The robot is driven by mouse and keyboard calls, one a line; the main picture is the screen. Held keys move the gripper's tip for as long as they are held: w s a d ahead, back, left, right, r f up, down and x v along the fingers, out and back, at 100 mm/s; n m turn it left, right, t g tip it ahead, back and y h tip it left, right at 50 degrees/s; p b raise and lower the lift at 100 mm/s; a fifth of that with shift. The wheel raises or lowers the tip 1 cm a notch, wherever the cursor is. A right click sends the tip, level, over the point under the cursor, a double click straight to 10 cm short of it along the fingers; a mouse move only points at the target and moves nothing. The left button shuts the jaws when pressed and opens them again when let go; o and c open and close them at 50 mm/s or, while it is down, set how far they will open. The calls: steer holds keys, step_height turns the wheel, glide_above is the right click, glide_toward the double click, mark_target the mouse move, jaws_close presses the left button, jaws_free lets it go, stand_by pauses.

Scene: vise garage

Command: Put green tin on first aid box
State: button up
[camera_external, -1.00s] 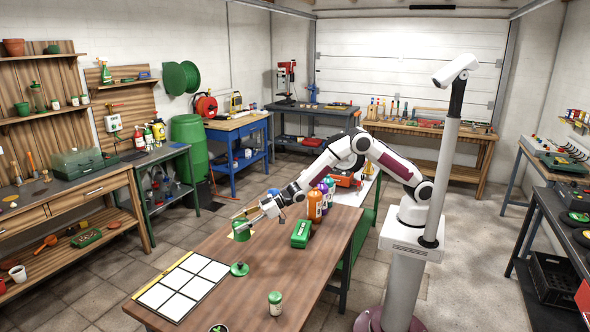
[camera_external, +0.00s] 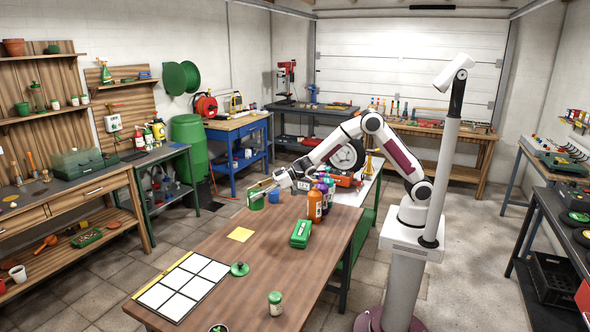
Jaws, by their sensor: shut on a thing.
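The green tin (camera_external: 257,203) is small and round. My gripper (camera_external: 262,193) is shut on it and holds it raised above the far left part of the wooden table. The first aid box (camera_external: 301,234) is a green case with white markings. It lies on the table to the right of and nearer than the tin, clear of my gripper. Nothing is seen on its top.
Orange and purple bottles (camera_external: 315,205) stand just behind the box. A blue cup (camera_external: 274,196) is by the tin.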

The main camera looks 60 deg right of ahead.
steer(key=s+d+n+g+y, duration=0.1)
steer(key=s+d+n, duration=0.1)
steer(key=s+d, duration=0.4)
steer(key=n+g+y, duration=0.2)
steer(key=n+g, duration=0.1)
glide_above(296, 235)
steer(key=f, duration=0.2)
steer(key=shift+s+a+r+m, duration=0.15)
steer(key=shift+m, duration=0.15)
steer(key=shift+f, duration=2.95)
steer(key=shift+f, duration=0.1)
steer(key=shift+f, duration=1.95)
steer(key=shift+f, duration=0.1)
